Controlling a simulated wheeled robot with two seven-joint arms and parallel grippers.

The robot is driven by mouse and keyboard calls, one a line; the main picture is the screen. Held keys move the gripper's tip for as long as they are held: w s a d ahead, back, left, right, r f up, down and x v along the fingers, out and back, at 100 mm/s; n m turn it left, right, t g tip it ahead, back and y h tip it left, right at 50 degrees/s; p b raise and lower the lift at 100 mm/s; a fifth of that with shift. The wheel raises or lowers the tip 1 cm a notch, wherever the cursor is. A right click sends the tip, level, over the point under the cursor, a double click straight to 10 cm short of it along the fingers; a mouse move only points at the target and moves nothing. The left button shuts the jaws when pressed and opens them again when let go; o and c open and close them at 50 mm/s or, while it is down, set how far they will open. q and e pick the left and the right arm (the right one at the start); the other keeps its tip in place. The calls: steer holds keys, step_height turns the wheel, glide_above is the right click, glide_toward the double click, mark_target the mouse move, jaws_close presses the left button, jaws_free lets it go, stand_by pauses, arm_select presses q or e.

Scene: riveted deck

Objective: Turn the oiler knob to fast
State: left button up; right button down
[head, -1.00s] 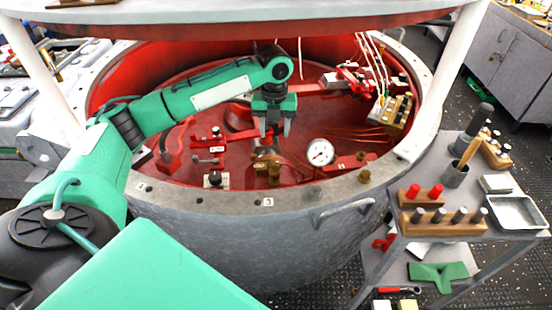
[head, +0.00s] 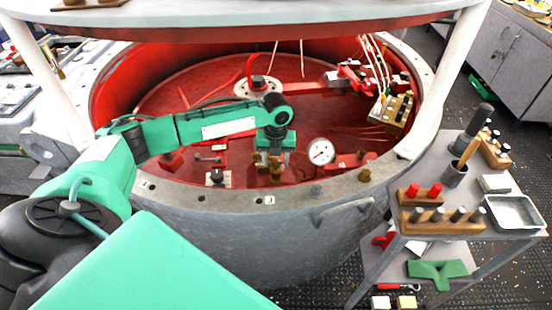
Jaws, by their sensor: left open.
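My left gripper (head: 274,160) is low inside the round red pit, fingers pointing down and open. It is at a group of brass fittings (head: 276,170) near the pit's front rim, and its fingers partly hide them. I cannot tell whether the fingers touch the brass. No "fast" marking is readable, so I cannot say for certain which part is the oiler knob. A small black knob on a white plate (head: 217,178) stands to the left of the brass. My right gripper is not in view.
A white dial gauge (head: 321,152) stands just right of the gripper. The grey pit rim (head: 237,201) curves in front, and a round platform (head: 280,22) overhangs above. A tool cart (head: 492,235) stands at the right. Wires and a wooden block (head: 398,108) are at the pit's right.

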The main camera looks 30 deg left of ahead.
arm_select(q)
steer(key=c, duration=1)
steer(key=shift+r+n+p, duration=0.2)
steer(key=shift+n+p, duration=0.1)
steer(key=shift+p, duration=0.35)
steer(key=n+p, duration=0.9)
steer(key=p, duration=0.1)
steer(key=shift+r, duration=0.1)
steer(key=n+p, duration=0.3)
steer(key=shift+n, duration=0.4)
steer(key=n+p, duration=0.3)
steer(key=n, duration=0.1)
steer(key=shift+n, duration=0.3)
steer(key=n+p, duration=0.2)
steer(key=n, duration=0.2)
steer(key=shift+w+p, duration=0.1)
steer(key=shift+p, duration=0.3)
steer(key=shift+f+n+p, duration=0.2)
steer(key=shift+n+p, duration=0.3)
steer(key=shift+n, duration=0.4)
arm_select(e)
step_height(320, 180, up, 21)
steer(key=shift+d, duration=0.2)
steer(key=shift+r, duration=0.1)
